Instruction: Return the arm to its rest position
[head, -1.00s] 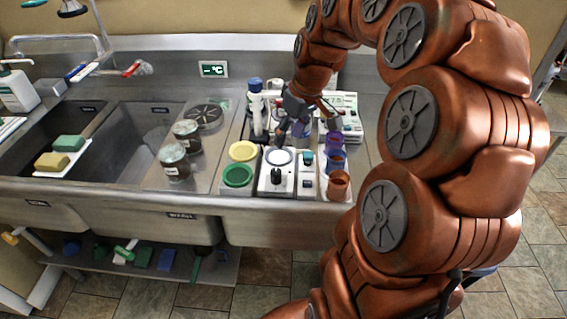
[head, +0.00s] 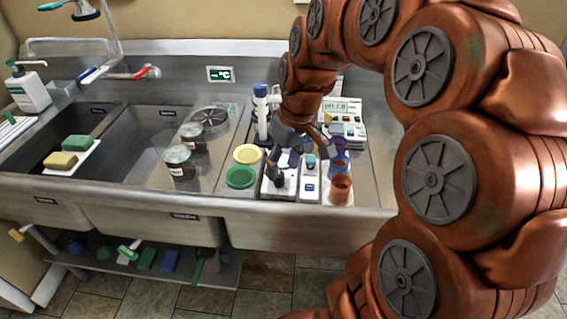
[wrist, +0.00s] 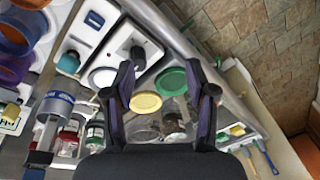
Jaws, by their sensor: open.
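My copper-coloured arm (head: 455,165) arches over the right of the head view. Its dark gripper (head: 298,162) points down above the white devices at the sink unit's right side. My gripper is open and empty. In the wrist view its two fingers (wrist: 160,68) are spread apart, with the yellow lid (wrist: 146,102) and green lid (wrist: 171,81) beyond them. The white device with the black knob (head: 280,184) is partly hidden by a finger in the head view.
An orange cup (head: 341,189) and blue-purple cups (head: 337,164) stand close right of the gripper. A pH meter (head: 345,112) stands behind. A blue-capped bottle (head: 262,112) is left of the arm. Dark jars (head: 179,162) and sink basins (head: 125,132) lie farther left.

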